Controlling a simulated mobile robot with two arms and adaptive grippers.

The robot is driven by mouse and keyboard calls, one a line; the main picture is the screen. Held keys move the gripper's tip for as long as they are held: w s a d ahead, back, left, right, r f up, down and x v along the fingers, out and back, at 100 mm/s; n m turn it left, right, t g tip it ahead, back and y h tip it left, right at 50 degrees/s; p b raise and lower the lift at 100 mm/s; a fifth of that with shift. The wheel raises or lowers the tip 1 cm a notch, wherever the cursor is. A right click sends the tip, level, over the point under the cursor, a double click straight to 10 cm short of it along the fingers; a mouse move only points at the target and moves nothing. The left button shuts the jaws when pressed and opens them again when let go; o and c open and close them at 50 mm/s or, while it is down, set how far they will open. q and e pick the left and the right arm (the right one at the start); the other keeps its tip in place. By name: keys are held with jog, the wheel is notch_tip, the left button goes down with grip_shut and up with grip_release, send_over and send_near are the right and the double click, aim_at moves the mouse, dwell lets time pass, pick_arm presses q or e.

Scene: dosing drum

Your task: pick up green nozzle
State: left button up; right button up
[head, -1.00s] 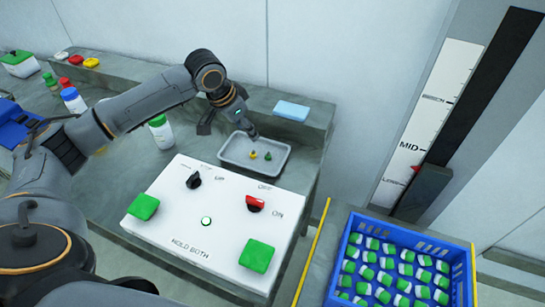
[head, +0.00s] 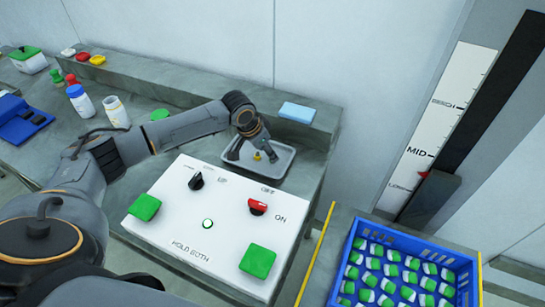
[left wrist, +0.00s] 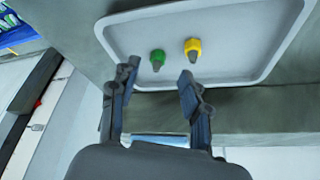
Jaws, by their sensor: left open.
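The green nozzle (left wrist: 157,58) stands in a shallow grey tray (left wrist: 240,75), seen in the left wrist view. The yellow nozzle (left wrist: 193,47) stands close to its right. My left gripper (left wrist: 160,74) is open and empty, with its two fingertips just short of the green nozzle and on either side of it in the picture. In the head view my left gripper (head: 252,150) reaches down over the tray (head: 285,160). My right gripper is not in view.
A white control panel (head: 222,235) with green pads and two knobs stands in front of the tray. A light blue block (head: 297,113) lies on the ledge behind. A blue crate (head: 465,270) of green-and-white pieces is at right.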

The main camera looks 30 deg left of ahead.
pick_arm(q)
jog(key=x, duration=0.3)
jog(key=shift+d+f, duration=0.15)
jog(key=shift+d, duration=0.05)
jog(key=c, duration=0.9)
